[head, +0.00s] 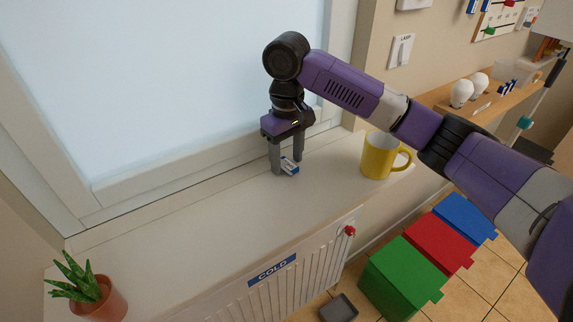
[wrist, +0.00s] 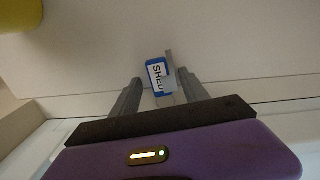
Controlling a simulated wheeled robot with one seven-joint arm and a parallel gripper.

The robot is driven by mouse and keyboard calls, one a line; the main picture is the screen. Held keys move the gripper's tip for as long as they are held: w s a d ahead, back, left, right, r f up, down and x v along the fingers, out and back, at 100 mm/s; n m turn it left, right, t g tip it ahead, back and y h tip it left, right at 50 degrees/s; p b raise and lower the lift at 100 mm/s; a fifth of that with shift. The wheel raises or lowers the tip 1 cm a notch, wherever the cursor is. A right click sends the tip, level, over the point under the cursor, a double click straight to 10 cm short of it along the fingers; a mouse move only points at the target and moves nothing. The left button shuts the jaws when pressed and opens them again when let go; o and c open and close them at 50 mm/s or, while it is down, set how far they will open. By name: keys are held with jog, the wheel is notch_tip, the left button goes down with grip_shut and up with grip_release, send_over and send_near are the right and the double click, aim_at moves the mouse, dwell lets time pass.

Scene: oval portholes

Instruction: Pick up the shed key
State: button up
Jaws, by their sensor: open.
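The shed key has a blue tag with a white label reading SHED (wrist: 157,78) and a grey metal key part (wrist: 170,62) beside it. In the head view the key tag (head: 290,166) lies on the windowsill (head: 215,210). My gripper (head: 287,168) points down over the sill with its fingers apart. In the wrist view my gripper (wrist: 160,88) is open, and the tag lies between or just beyond its two fingertips. I cannot tell whether a finger touches it.
A yellow mug (head: 378,157) stands on the sill to the right of my gripper. A potted plant (head: 95,295) stands at the left end. The window (head: 160,90) rises behind. A radiator marked COLD (head: 272,270) is below the sill's front edge. The middle of the sill is clear.

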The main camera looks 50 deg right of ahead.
grip_shut()
